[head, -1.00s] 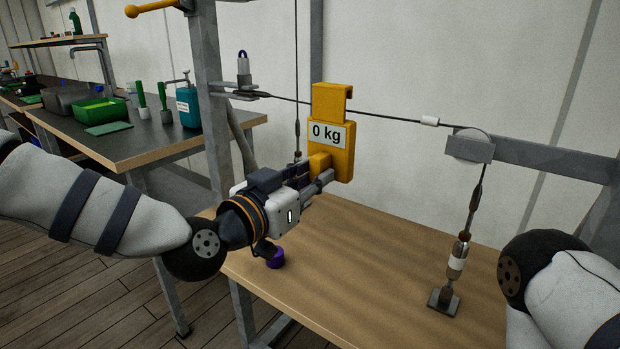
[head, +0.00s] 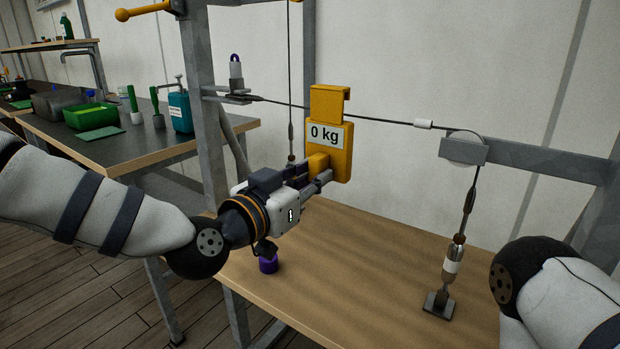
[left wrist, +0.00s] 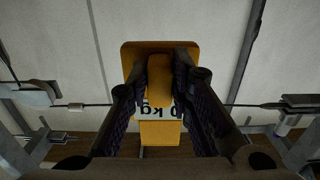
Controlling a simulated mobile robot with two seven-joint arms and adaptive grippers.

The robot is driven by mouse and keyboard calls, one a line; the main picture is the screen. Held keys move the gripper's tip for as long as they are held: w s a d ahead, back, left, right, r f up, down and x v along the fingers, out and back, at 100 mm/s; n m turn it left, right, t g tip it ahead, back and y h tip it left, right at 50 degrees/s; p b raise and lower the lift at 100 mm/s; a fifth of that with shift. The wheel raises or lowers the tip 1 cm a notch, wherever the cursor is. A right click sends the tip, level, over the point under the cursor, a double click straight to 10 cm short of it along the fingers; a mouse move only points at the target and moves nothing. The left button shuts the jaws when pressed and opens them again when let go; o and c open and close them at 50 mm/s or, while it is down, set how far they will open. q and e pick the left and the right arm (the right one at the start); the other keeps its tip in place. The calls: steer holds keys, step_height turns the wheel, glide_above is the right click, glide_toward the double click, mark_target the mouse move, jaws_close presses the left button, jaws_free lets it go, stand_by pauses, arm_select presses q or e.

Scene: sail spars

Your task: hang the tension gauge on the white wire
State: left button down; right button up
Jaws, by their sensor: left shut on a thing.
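The tension gauge (head: 331,135) is a yellow block with a "0 kg" label and a hooked top. My left gripper (head: 318,168) is shut on its yellow grip and holds it upright above the bench. The gauge also shows in the left wrist view (left wrist: 140,60), its label upside down. The wire with the white sleeve (head: 423,124) runs from the left post to the pulley at right. In the head view the gauge covers part of this wire, its hook top slightly above the wire line. I cannot tell whether they touch. My right gripper is out of view.
A thin vertical wire (head: 290,70) hangs left of the gauge. The pulley (head: 464,149) sits on a grey rail, with a turnbuckle (head: 452,262) below. The bench middle is clear.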

arm_select(q)
steer(key=shift+w+d+r, duration=0.1)
steer(key=shift+w+d, duration=0.3)
steer(key=shift+w, duration=0.1)
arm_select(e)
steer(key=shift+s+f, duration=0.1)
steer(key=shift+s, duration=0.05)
arm_select(q)
steer(key=shift+b+x, duration=0.3)
steer(key=shift+x, duration=0.5)
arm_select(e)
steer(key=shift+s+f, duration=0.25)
arm_select(q)
steer(key=shift+d, duration=0.1)
steer(key=shift+f, duration=1.45)
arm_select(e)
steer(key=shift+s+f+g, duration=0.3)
arm_select(q)
steer(key=c, duration=1.4)
jaws_free()
steer(key=shift+o, duration=0.2)
steer(key=shift+f, duration=0.1)
